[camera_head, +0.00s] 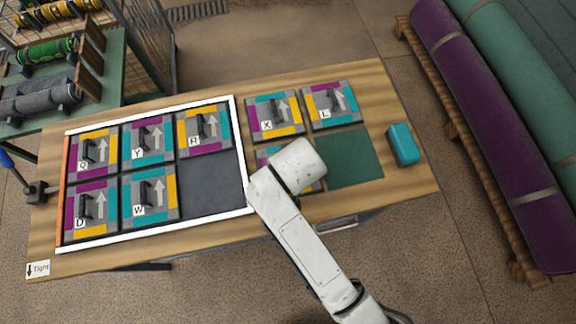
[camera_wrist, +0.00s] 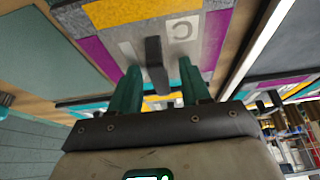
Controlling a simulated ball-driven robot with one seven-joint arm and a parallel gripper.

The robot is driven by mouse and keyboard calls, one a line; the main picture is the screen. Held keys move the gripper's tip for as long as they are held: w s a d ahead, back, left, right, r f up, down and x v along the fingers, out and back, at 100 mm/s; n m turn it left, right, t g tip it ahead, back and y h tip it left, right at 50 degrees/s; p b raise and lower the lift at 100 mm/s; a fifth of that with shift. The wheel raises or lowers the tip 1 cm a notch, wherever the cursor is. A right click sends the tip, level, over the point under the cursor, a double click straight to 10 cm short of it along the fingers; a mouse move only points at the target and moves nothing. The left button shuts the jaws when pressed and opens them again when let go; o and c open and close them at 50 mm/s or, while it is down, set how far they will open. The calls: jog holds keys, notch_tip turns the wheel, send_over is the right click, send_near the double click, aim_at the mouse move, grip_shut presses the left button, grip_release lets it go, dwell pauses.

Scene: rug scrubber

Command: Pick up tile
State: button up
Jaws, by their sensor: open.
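A grey tile with yellow, purple and teal edge patches lies mostly under my arm in the head view (camera_head: 268,153). In the wrist view the same tile (camera_wrist: 124,34) fills the top, with a dark upright handle (camera_wrist: 154,62) and a label that looks like a C. My gripper (camera_wrist: 158,70) is open, with one green finger on each side of the handle. A gap shows on both sides, and I cannot tell how deep the fingers reach. In the head view my gripper is hidden behind my arm.
Tiles X (camera_head: 274,115) and L (camera_head: 330,105) lie behind my arm. A bare green pad (camera_head: 355,158) and a teal block (camera_head: 403,145) are at right.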

jog(key=shift+c, duration=0.2)
grip_shut()
jog(key=shift+r, duration=0.15)
dwell(0.4)
